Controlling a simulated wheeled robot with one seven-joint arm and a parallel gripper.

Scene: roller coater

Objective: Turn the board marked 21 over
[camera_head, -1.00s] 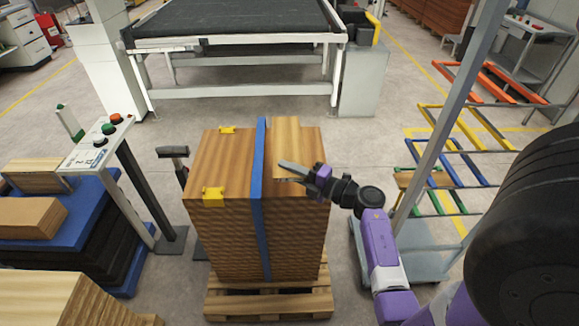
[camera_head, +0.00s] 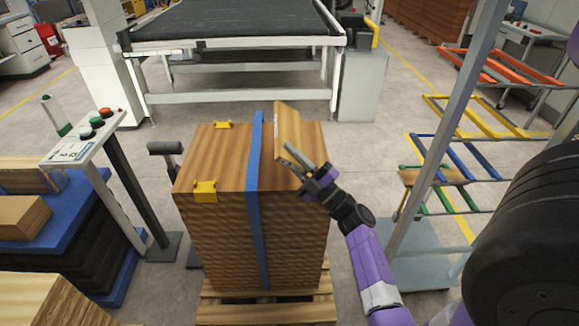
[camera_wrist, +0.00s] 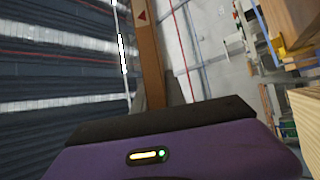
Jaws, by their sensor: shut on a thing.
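A light wooden board (camera_head: 289,130) stands tilted above the right part of the top of a strapped board stack (camera_head: 222,160). My gripper (camera_head: 294,156) is shut on the near part of this board. In the wrist view the board (camera_wrist: 149,60) shows as a narrow brown strip with a red triangle, rising from the gripper (camera_wrist: 157,95). I cannot read the number 21 on it. The board's lower edge is close to the stack top; I cannot tell whether it touches.
The stack has a blue strap (camera_head: 254,170) and yellow corner pieces (camera_head: 205,191), and stands on a pallet (camera_head: 265,309). A button console (camera_head: 85,140) is at left. A grey post (camera_head: 450,110) and coloured racks (camera_head: 455,165) are at right. A roller machine (camera_head: 235,40) is behind.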

